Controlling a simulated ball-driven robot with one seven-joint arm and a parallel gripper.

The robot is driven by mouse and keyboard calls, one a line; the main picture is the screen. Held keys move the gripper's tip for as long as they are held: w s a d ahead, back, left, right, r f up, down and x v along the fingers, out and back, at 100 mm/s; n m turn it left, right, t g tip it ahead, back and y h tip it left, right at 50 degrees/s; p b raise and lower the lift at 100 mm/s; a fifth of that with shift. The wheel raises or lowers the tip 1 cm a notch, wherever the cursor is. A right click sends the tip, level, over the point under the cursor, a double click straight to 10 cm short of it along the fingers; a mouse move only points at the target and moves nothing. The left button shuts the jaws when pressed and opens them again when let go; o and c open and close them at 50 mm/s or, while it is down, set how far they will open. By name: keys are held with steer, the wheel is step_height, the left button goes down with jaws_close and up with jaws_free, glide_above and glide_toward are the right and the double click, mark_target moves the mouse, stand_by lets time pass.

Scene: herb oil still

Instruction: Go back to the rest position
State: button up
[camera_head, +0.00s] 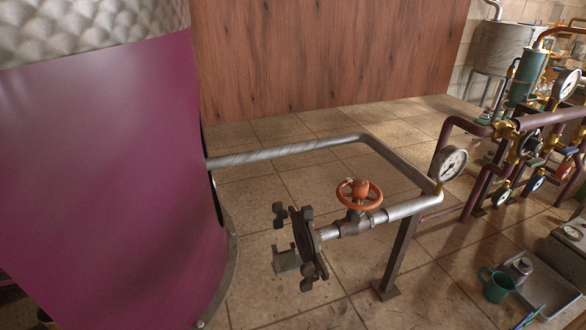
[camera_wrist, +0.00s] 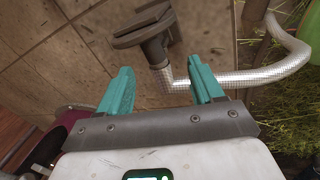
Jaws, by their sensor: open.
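My gripper (camera_wrist: 165,90) shows in the wrist view with two teal fingers spread apart. Nothing is between the fingers. It points toward the tiled floor. My gripper is not visible in the head view.
In the head view, a large purple tank (camera_head: 100,180) fills the left. A pipe with a red valve wheel (camera_head: 359,195) and a gauge (camera_head: 449,163) stands at the centre. Purple pipework (camera_head: 470,128) is at right.

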steer(key=s+d+r+m, duration=0.1)
steer(key=s+d+m, duration=0.2)
steer(key=s+m, duration=0.6)
steer(key=s+d+m+g+h, duration=0.1)
steer(key=s+d+m, duration=0.2)
steer(key=s+m, duration=0.6)
steer(key=shift+s+d+r+m+g, duration=0.3)
steer(key=shift+r+m, duration=0.1)
steer(key=shift+m, duration=0.4)
steer(key=shift+a, duration=0.15)
